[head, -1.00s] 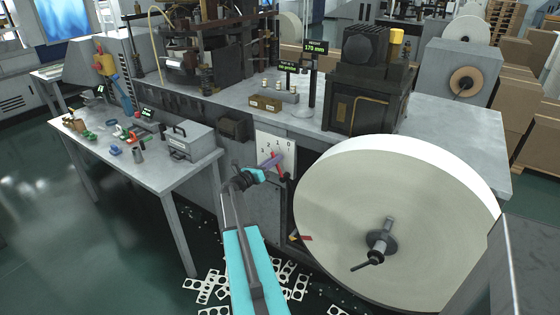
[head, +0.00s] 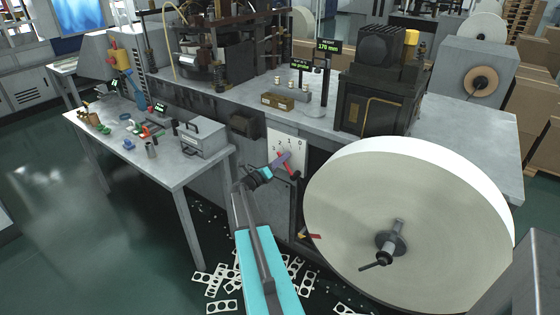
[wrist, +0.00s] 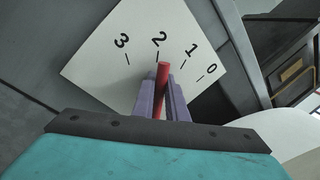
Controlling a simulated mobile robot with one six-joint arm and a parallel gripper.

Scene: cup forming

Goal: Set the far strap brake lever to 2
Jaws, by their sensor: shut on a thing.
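The white scale plate (head: 273,144) is on the machine's front, left of the big paper roll. In the wrist view the plate (wrist: 103,75) carries the marks 3, 2, 1 and 0. A red lever (wrist: 163,70) stands in front of it, with its tip just below the tick at 2. My gripper (wrist: 162,92) is shut on the red lever, its purple fingers on both sides. In the head view my gripper (head: 283,159) is at the plate, and part of the red lever (head: 292,169) shows beside it. The lever's lower part is hidden.
The large paper roll (head: 380,220) stands close right of my gripper. A short red and yellow piece (head: 308,236) shows at its left edge. A side table (head: 180,172) with tools and a grey box (head: 203,138) stands to the left. Punched scraps (head: 222,280) lie on the floor.

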